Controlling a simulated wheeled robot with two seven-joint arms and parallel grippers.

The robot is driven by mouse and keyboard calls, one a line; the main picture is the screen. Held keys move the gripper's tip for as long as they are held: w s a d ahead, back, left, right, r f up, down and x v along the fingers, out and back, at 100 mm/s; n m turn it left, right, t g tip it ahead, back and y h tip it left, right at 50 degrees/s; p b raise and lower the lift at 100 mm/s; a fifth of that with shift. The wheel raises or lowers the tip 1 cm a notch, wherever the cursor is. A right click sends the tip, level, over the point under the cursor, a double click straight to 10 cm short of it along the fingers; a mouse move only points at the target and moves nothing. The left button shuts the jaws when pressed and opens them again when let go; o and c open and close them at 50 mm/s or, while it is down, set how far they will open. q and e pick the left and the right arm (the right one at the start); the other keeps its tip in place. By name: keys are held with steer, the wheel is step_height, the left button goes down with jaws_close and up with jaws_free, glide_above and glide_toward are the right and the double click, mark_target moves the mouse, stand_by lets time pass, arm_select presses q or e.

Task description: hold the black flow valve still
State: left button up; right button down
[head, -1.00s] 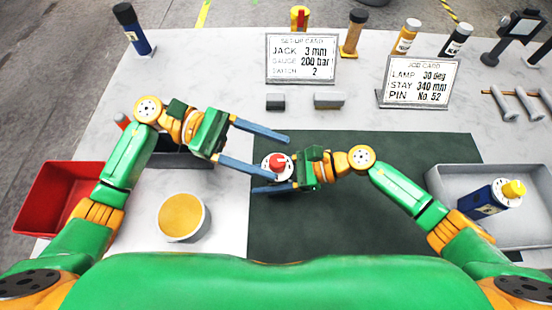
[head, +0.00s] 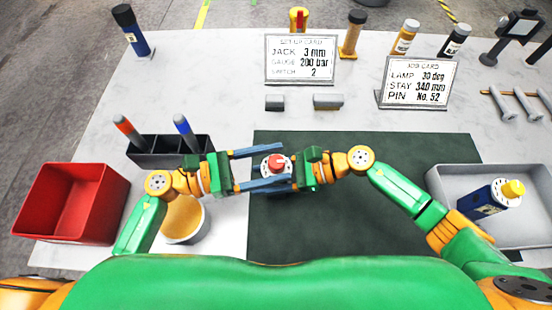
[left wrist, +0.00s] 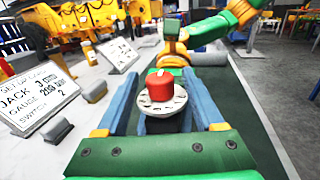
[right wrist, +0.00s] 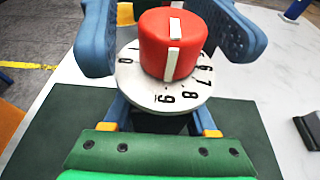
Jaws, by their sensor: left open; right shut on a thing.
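The flow valve (head: 275,163) has a red knob with a white stripe on a pale numbered dial; its body is mostly hidden. It is over the left part of the dark green mat (head: 390,215). My right gripper (head: 283,170) is shut on it from the right, its fingers below the dial in the right wrist view (right wrist: 160,118). My left gripper (head: 281,163) is open, coming from the left with one finger on either side of the valve. In the left wrist view the knob (left wrist: 160,86) is between its fingers, with gaps on both sides.
A red bin (head: 70,205), a cup of yellow stuff (head: 184,222) and a black holder (head: 150,158) with two tools are at left. A grey tray (head: 440,185) with a blue, yellow-capped valve (head: 490,200) is at right. Two cards (head: 300,58) stand behind. The front mat is clear.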

arm_select(q)
steer(key=shift+w+d, duration=0.1)
steer(key=shift+d, duration=0.35)
jaws_close()
steer(key=shift+t, duration=0.3)
steer(key=n+t+y, duration=0.2)
steer(key=t, duration=0.1)
steer(key=n+t+y, duration=0.2)
steer(key=n+t, duration=0.1)
steer(key=t, duration=0.1)
steer(key=shift+n, duration=0.3)
steer(key=n+t+y, duration=0.2)
steer(key=n+y, duration=0.1)
steer(key=y, duration=0.1)
steer(key=n+t+y, duration=0.3)
steer(key=shift+f+y, duration=0.1)
steer(key=shift+y, duration=0.6)
